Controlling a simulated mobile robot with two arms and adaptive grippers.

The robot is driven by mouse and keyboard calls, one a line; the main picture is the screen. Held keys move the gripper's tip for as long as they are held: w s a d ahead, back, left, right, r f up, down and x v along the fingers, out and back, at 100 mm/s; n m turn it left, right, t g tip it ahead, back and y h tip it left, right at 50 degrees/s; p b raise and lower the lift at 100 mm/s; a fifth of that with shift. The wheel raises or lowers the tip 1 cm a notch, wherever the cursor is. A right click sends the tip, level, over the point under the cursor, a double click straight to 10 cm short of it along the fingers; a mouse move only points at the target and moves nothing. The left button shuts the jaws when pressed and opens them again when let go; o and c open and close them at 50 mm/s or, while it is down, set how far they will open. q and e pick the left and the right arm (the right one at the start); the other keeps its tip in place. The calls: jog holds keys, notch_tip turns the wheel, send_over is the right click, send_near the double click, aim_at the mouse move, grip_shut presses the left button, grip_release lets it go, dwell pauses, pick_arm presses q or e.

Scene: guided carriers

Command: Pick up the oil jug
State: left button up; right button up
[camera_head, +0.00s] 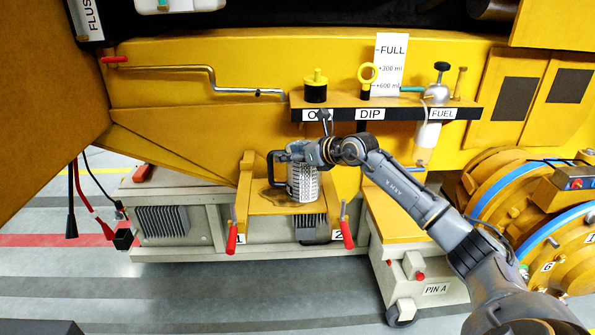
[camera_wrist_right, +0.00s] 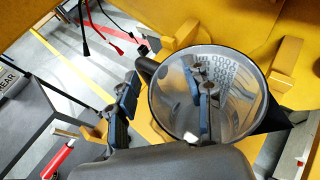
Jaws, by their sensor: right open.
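My right gripper (camera_head: 289,156) is at the jug's top. In the right wrist view I look into the jug's open mouth (camera_wrist_right: 240,100), its spout to the right and its handle at the upper left. My right gripper (camera_wrist_right: 168,76) is open there; one finger shows over the mouth, the other outside the rim on the handle side. Whether either touches the jug is unclear. My left gripper is not in view.
Above is a ledge (camera_head: 345,115) with a yellow cap, a yellow dipstick ring and a fuel filter (camera_head: 428,132). Red-handled levers (camera_head: 232,237) flank the shelf. A wheeled cart (camera_head: 415,285) and yellow drums (camera_head: 530,200) stand to the right. Open floor lies in front.

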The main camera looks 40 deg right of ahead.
jog(key=shift+s, duration=0.1)
grip_shut()
jog(key=shift+r, duration=0.1)
